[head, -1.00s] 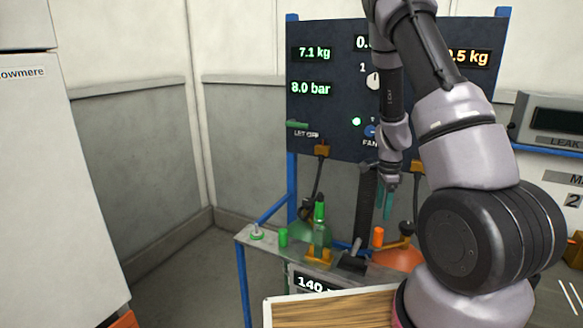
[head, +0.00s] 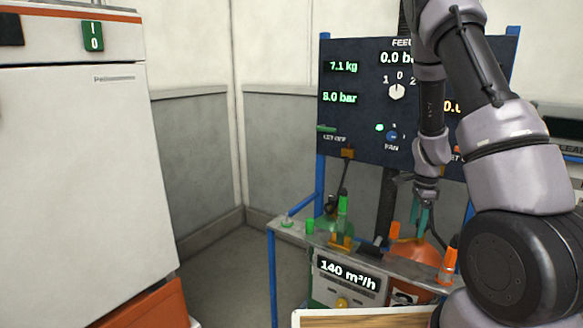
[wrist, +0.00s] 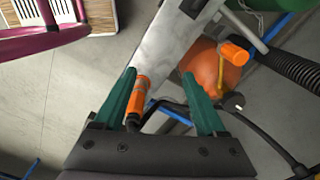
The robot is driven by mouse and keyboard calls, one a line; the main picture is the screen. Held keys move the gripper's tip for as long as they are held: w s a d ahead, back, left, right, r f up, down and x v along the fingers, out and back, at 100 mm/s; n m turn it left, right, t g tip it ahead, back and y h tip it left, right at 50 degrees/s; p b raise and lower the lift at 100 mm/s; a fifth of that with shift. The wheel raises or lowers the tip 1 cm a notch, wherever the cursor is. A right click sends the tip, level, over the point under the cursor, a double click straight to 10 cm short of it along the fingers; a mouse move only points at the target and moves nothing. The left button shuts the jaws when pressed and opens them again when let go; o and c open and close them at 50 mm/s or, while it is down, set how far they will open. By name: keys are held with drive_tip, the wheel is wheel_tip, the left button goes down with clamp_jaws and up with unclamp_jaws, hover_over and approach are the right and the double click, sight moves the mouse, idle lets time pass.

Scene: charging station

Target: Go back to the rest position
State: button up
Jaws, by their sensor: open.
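My gripper (head: 422,215) hangs below the dark control panel (head: 345,118) in the head view, pointing down above the narrow bench. Its two green fingers are spread apart in the wrist view (wrist: 158,75), with nothing held between them. An orange cylinder with a dark band (wrist: 138,97) shows beside the left finger in the wrist view, and an orange bulb-shaped vessel (wrist: 215,68) lies beyond the right finger. I cannot tell the height gap to them. My arm bends down from the upper right of the head view and covers part of the panel.
The bench front shows a 140 m³/h display (head: 346,273). A green bottle (head: 342,215) and orange-capped items (head: 448,265) stand along the bench. A white cabinet (head: 75,180) is at left. A black corrugated hose (wrist: 285,62) and cables run close to my gripper. Open floor (head: 228,280) lies between cabinet and bench.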

drive_tip(key=s+a+r+n+t+y, duration=0.1)
drive_tip(key=s+a+r+n, duration=0.15)
drive_tip(key=r, duration=0.55)
drive_tip(key=s+a+r+n+t+y, duration=0.15)
drive_tip(key=a+r, duration=0.25)
drive_tip(key=r, duration=0.4)
drive_tip(key=s+a+r+n+t, duration=0.1)
drive_tip(key=a+r+n, duration=0.2)
drive_tip(key=r, duration=0.5)
drive_tip(key=s+a+r+n+t, duration=0.3)
drive_tip(key=s+r+n, duration=0.5)
drive_tip(key=s+r, duration=0.4)
drive_tip(key=shift+s+a+r+h, duration=0.2)
drive_tip(key=shift+s+h, duration=0.15)
drive_tip(key=shift+s, duration=0.85)
